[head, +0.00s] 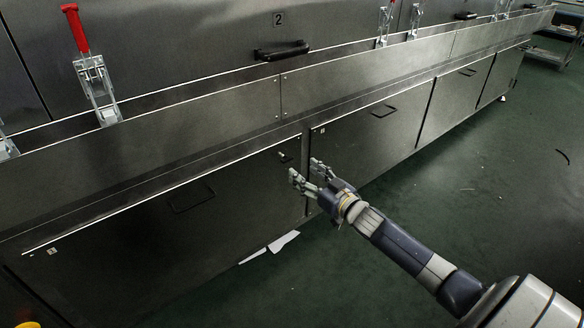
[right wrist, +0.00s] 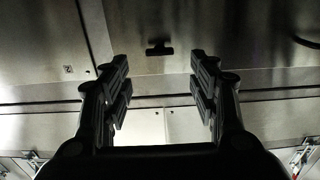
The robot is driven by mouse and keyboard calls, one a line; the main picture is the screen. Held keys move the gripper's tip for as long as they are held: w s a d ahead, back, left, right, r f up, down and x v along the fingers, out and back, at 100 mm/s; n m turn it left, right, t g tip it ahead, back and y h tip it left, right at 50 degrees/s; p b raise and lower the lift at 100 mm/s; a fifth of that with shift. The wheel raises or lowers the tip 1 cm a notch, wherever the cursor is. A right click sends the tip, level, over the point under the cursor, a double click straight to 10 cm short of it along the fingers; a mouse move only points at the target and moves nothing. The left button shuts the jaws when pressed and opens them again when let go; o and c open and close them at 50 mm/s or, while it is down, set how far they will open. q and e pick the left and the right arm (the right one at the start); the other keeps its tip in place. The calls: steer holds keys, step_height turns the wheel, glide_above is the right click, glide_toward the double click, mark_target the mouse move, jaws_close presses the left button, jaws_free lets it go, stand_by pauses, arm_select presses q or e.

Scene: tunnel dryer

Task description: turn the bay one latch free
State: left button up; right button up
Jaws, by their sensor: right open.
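The bay one latch (head: 284,156) is a small handle near the upper right corner of the lower door panel (head: 130,235) marked 1. In the right wrist view the latch (right wrist: 160,48) is a dark T-shaped piece, ahead of and roughly centred between my fingers. My right gripper (head: 303,169) is open and empty, just in front of the door near the latch. A gap to the latch seems to remain; the exact distance is hard to tell. In the right wrist view both fingers of the gripper (right wrist: 159,64) are spread apart. My left gripper is not in view.
A dark door handle (head: 191,198) lies left of the latch. A neighbouring door (head: 375,135) begins right of the seam. A red-handled clamp (head: 76,28) stands on the ledge above.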

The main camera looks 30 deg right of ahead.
mark_target(289, 160)
steer(key=shift+w+a+b, duration=0.15)
steer(key=shift+w+b, duration=0.5)
steer(key=shift+w, duration=1.1)
steer(key=shift+w+a+b, duration=0.1)
steer(key=shift+w+b, duration=0.5)
steer(key=shift+w, duration=1.1)
steer(key=c, duration=1.1)
